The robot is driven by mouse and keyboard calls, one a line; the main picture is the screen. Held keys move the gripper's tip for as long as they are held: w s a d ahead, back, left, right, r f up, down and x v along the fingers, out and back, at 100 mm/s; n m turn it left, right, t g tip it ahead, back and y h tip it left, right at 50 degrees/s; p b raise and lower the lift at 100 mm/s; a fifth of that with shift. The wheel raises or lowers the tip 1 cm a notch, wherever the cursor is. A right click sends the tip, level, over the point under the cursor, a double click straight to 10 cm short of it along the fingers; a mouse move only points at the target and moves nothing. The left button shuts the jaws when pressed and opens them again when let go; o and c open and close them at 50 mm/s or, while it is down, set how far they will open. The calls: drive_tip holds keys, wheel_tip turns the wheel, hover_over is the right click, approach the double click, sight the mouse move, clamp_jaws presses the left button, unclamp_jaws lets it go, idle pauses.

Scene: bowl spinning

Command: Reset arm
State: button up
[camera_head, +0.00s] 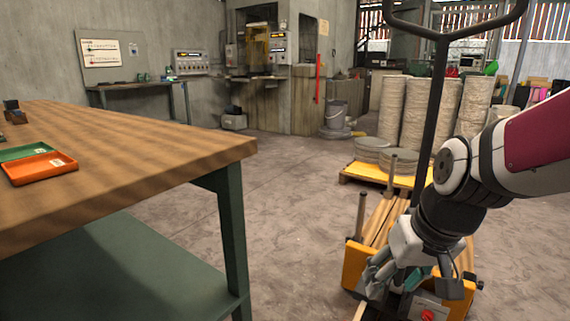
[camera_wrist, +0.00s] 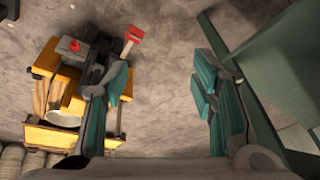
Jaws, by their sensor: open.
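My gripper (camera_head: 412,284) hangs at the lower right of the head view, its jaws pointing down in front of the yellow pallet jack (camera_head: 355,264). In the wrist view, the teal-padded fingers of my gripper (camera_wrist: 163,92) stand wide apart with only bare floor between them. Nothing is held. My arm (camera_head: 520,150) reaches in from the right edge, bent at the wrist.
A wooden-topped workbench (camera_head: 170,150) with green legs fills the left, carrying an orange tray (camera_head: 40,168) and a green tray (camera_head: 25,150). The pallet jack also shows left in the wrist view (camera_wrist: 45,60). Open floor (camera_head: 290,200) lies between bench and jack.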

drive_tip(key=s+d+r+g+h, duration=0.1)
drive_tip(key=s+r+g, duration=0.2)
drive_tip(key=s, duration=2.1)
wheel_tip(320, 180, up, 40)
drive_tip(key=t+p, duration=0.3)
drive_tip(key=p, duration=3.5)
drive_tip(key=shift+d+t, duration=0.15)
drive_tip(key=shift+t, duration=0.15)
